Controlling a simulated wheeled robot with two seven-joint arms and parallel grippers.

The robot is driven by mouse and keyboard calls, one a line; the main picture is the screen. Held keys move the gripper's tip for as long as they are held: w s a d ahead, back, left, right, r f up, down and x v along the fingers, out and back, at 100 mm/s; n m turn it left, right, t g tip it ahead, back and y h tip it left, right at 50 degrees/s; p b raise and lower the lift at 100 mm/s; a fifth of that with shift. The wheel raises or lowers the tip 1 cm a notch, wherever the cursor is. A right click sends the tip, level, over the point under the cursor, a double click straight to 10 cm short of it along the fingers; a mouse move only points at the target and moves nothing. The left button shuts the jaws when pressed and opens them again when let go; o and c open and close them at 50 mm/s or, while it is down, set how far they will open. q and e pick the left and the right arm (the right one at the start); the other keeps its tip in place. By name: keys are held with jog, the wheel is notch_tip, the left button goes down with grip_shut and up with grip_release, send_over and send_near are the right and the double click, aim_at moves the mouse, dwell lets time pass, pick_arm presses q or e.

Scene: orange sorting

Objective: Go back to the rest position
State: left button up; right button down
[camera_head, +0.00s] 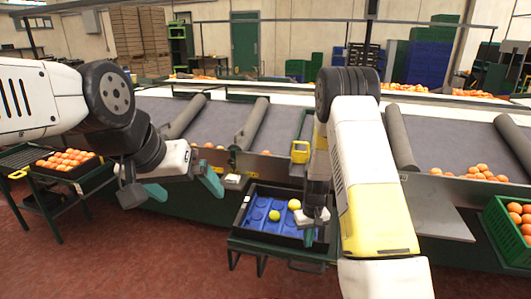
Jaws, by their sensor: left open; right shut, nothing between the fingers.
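My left gripper (182,190) is open and empty, its two teal fingers spread in front of the conveyor's lower side at the left. My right gripper (309,236) is shut with nothing seen between its teal fingers. It points down over the right part of a black crate with a blue insert (257,205). In the crate lie a few yellow-green fruits (274,215), one of them near the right gripper (294,204) and apart from it. Part of the crate's right side is hidden behind my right gripper and arm.
A dark tray of oranges (66,160) stands on a rack at the left. A green crate of oranges (515,215) stands at the far right. The grey conveyor (290,130) crosses behind, with some oranges (482,172) on its right part. Red floor (150,265) is clear at the front left.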

jog(key=s+a+r+m+t+y, duration=0.1)
jog(key=s+r, duration=0.2)
jog(key=r, duration=1)
jog(key=s+a+r+t+y, duration=0.1)
jog(key=s+r+t, duration=0.15)
jog(key=r, duration=0.95)
jog(key=s+r+t, duration=0.1)
jog(key=s+r, duration=0.5)
jog(key=s, duration=0.3)
jog(key=s+r+m+t, duration=0.1)
jog(key=s+r, duration=0.6)
jog(key=s, duration=0.3)
jog(key=shift+r, duration=0.2)
jog(key=shift+t, duration=0.25)
